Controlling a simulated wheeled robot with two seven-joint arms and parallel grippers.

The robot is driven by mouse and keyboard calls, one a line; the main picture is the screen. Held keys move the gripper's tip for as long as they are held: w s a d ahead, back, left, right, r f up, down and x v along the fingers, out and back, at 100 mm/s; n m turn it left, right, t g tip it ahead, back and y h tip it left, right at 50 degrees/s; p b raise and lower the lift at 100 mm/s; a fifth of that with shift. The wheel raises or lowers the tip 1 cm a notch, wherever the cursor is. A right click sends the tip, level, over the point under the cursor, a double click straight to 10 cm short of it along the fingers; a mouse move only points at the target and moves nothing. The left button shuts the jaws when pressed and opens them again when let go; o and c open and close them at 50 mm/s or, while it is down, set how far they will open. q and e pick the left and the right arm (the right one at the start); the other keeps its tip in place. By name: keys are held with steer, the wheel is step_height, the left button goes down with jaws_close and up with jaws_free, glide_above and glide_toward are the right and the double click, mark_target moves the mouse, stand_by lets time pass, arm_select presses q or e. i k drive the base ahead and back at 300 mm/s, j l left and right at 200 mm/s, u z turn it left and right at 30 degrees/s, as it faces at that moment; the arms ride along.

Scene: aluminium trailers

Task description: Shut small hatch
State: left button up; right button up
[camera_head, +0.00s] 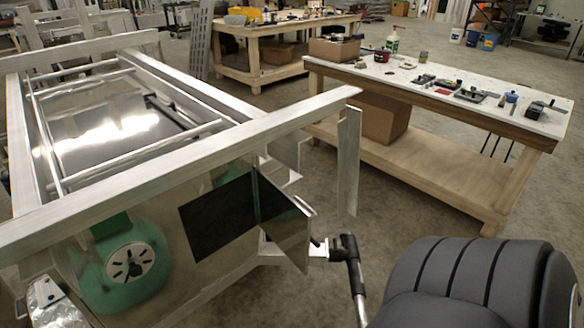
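The aluminium trailer (180,163) fills the left of the head view, with an open frame on top and a shiny side wall. A dark square (215,222) in this wall looks like the hatch opening. A small metal panel (284,232), which looks like the small hatch, stands at its right edge, swung outward at an angle. Its near face is grey and reflective. The hinge and any latch are too small to tell.
A workbench (440,98) with tools and a bottle (392,42) stands behind.

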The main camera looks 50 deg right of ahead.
mark_target(283, 220)
steer(key=l+u, duration=0.1)
steer(key=l, duration=0.6)
steer(key=k+l, duration=0.1)
steer(key=l, duration=0.6)
steer(key=l+u, duration=0.15)
steer(key=l, duration=0.5)
steer(key=k+l+u, duration=0.1)
steer(key=l, duration=0.6)
